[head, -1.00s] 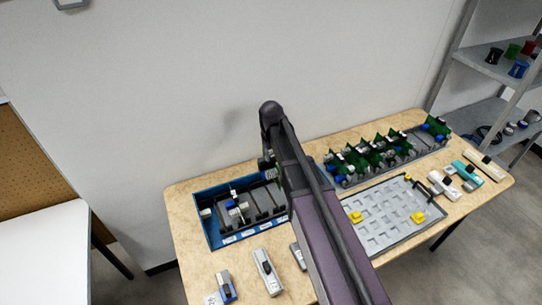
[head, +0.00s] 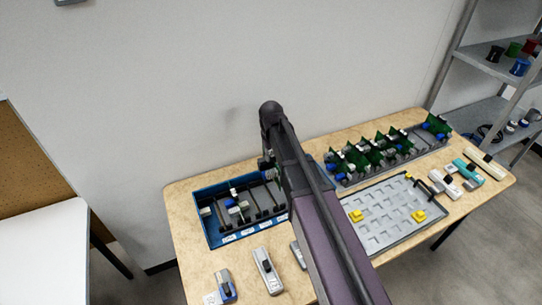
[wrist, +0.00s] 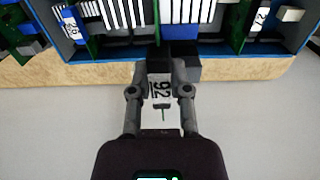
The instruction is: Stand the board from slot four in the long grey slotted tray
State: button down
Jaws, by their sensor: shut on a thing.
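My gripper (wrist: 160,95) is shut on a board (wrist: 160,112) by its grey and white end, which has a label that seems to read 92. Most of the held board is hidden from the wrist camera. In the head view my arm hides most of the gripper; a small grey and greenish part (head: 268,172) shows beside the arm, above the blue slotted box (head: 212,234). Boards still stand in the left part of that box. The long grey slotted tray (head: 345,184) is at the back right and holds several green boards (head: 378,152).
A grey flat tray (head: 385,240) with yellow blocks (head: 418,216) lies right of my arm. A grey device (head: 267,270) and a blue-grey one (head: 226,288) lie at the table's front. White and teal tools (head: 466,172) lie at the right. A wall stands behind.

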jog(key=shift+f+b, duration=4.2)
jog(key=shift+f, duration=0.05)
dwell(3.8)
